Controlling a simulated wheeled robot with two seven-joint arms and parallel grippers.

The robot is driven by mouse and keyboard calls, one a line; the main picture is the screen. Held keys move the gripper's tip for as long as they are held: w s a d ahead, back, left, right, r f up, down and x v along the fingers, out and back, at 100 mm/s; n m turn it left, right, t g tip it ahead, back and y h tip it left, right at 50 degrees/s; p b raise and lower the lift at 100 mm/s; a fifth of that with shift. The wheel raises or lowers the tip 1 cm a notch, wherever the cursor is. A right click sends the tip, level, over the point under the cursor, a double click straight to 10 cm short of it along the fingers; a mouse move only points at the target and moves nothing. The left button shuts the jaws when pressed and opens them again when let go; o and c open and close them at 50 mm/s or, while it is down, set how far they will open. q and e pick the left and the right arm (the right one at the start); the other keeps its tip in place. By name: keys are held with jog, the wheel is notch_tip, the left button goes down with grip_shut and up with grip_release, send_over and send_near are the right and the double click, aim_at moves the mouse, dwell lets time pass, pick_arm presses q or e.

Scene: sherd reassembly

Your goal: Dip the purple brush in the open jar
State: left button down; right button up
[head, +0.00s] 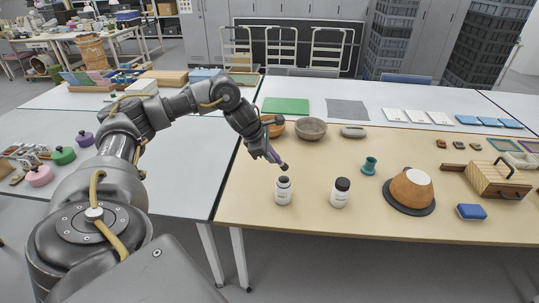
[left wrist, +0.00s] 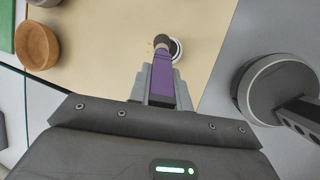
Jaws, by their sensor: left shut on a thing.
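My left gripper (head: 270,157) is shut on the purple brush (head: 276,157), which hangs tilted with its dark tip down and to the right. The open jar (head: 283,194), white with a dark open mouth, stands upright on the tan table. The brush tip is just above the jar's mouth, seemingly apart from it. In the left wrist view the purple brush (left wrist: 163,78) runs out from the jaws, its dark head overlapping the jar's white rim (left wrist: 177,48). A second white jar (head: 340,195) with a black lid stands to the right. My right gripper is not in view.
A teal spool-shaped thing (head: 369,166), a brown bowl-like piece (head: 411,189) on a dark disc, a blue block (head: 471,212) and a wooden box (head: 498,180) stand to the right. Bowls (head: 311,130) stand behind the jar. The table's front left is clear.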

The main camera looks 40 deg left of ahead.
pick_arm(q)
notch_tip(320, 180, down, 6)
jog(key=b, duration=0.4)
jog(key=shift+b, duration=0.35)
jog(key=shift+s+d+f+b, duration=0.1)
jog(key=shift+s+f+b, duration=0.05)
jog(key=shift+f+b, duration=0.7)
dwell(2.2)
jog(key=shift+r+p, duration=2.95)
jog(key=shift+r, duration=0.6)
jog(key=shift+d+f+m, duration=0.1)
jog(key=shift+m, duration=0.2)
jog(key=s+d+m+g+h, duration=0.1)
jog(key=s+d+m, duration=0.2)
jog(key=d, duration=0.5)
jog(key=s+d+r+m+g+h, duration=0.1)
jog(key=s+d+m+g, duration=0.1)
jog(key=d+m, duration=0.4)
jog(key=s+d+m+g+h, duration=0.2)
jog(key=s+d+m, duration=0.2)
jog(key=d, duration=0.7)
jog(key=shift+s+d+r+m, duration=0.15)
jog(key=shift+s+r+m, duration=0.15)
jog(key=shift+m, duration=0.3)
